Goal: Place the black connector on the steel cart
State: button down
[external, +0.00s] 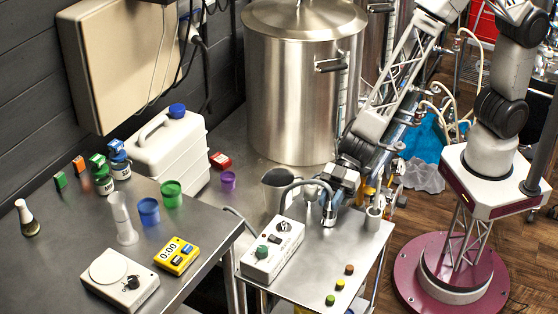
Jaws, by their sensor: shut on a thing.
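The steel cart (322,258) stands at the lower middle, beside the steel bench. My gripper (328,216) points down low over the cart's back part, with its jaws shut. A grey cable (300,183) arches up from a white control box (272,250) on the cart and ends at my gripper. The black connector is too small and too covered by the jaws to make out clearly; it appears to be at this cable end, between the fingers. Whether it touches the cart top cannot be told.
Several small coloured pieces (340,285) lie near the cart's front. The steel bench (60,255) at left is crowded. A tall steel kettle (295,95) stands behind.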

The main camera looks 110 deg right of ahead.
jog(key=shift+f, duration=0.15)
jog(key=c, duration=0.9)
grip_release()
jog(key=shift+c, duration=0.2)
notch_tip(320, 180, up, 8)
jog(key=s+d, duration=0.2)
dwell(0.4)
